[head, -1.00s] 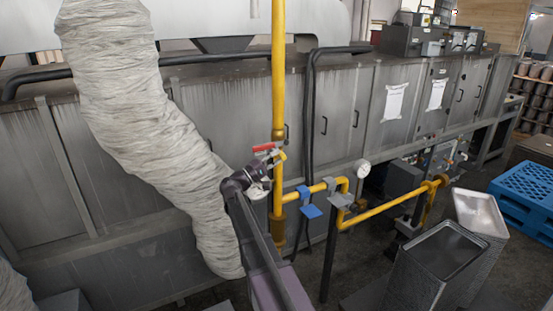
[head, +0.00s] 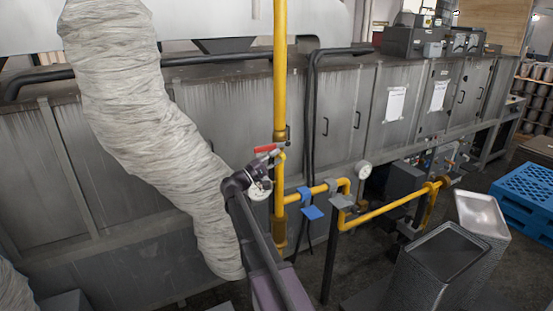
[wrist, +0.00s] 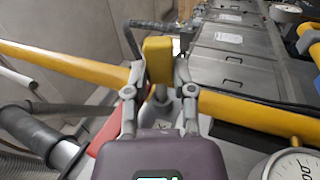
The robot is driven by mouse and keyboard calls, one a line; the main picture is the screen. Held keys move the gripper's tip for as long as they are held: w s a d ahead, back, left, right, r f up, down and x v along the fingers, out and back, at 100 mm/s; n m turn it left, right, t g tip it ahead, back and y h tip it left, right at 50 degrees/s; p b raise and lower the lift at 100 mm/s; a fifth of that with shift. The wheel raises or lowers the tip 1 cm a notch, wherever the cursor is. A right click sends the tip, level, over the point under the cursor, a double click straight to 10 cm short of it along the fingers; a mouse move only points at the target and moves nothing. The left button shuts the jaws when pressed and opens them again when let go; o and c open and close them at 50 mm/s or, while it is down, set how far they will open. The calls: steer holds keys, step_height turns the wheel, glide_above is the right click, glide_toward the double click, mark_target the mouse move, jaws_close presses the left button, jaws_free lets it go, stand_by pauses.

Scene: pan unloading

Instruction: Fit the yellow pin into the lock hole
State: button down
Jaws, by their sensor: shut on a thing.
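The yellow pin (wrist: 157,58) is a blocky yellow piece held between the two grey fingers of my gripper (wrist: 158,82) in the wrist view. The fingers are shut on it. In the head view my gripper (head: 276,156) is at the valve on the upright yellow pipe, beside the red handle (head: 264,149). The red handle also shows at the left of my gripper in the wrist view (wrist: 106,134). Grey valve metal lies just behind the fingers. I cannot make out the lock hole, nor whether the pin touches it.
A yellow pipe (wrist: 245,112) runs close behind my gripper. A round gauge (wrist: 292,167) is near at lower right. A large wrapped duct (head: 140,110) stands left of my arm. Metal bins (head: 445,260) and a blue pallet (head: 525,200) are at the right.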

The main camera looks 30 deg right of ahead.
steer(key=shift+w, duration=0.15)
steer(key=shift+c, duration=1.9)
jaws_free()
steer(key=shift+s, duration=0.2)
steer(key=shift+s, duration=0.45)
steer(key=s, duration=0.6)
steer(key=s+f+y+b, duration=0.2)
steer(key=f+b, duration=0.6)
steer(key=f, duration=0.5)
steer(key=s+a+f+y+b, duration=0.1)
steer(key=s+f+y+b, duration=0.2)
steer(key=f+b, duration=0.6)
steer(key=shift+s+a+f+g+y, duration=0.25)
steer(key=shift+f+y, duration=0.45)
steer(key=shift+f, duration=2)
